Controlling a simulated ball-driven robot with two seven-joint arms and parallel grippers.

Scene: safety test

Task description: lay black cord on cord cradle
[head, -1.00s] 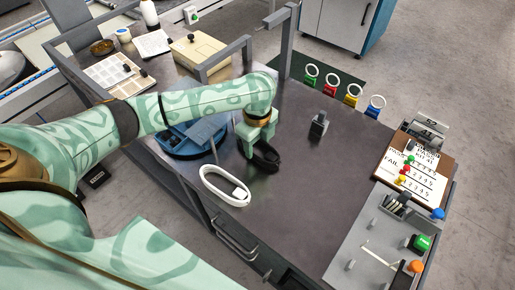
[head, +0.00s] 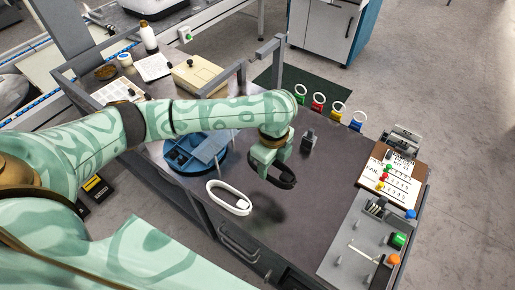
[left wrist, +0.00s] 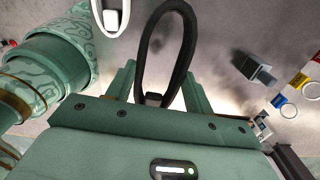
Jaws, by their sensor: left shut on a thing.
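The black cord (head: 287,181) is a closed loop held in my left gripper (head: 271,166). Its shadow lies apart from it on the dark table, so it hangs above the surface. In the left wrist view the cord (left wrist: 188,45) stretches out from between the fingers, which are shut on its near end. A small grey block with a raised upper part (head: 309,140), which looks like the cord cradle, stands on the table just beyond and right of the gripper. It also shows in the left wrist view (left wrist: 252,67), apart from the cord. My right gripper is out of view.
A white cord loop (head: 229,198) lies left of the black cord. A blue round tray (head: 186,167) is behind it. Coloured ring-topped pieces (head: 318,103) stand along the far edge. A marked board (head: 397,180) and grey fixture (head: 352,235) are at right.

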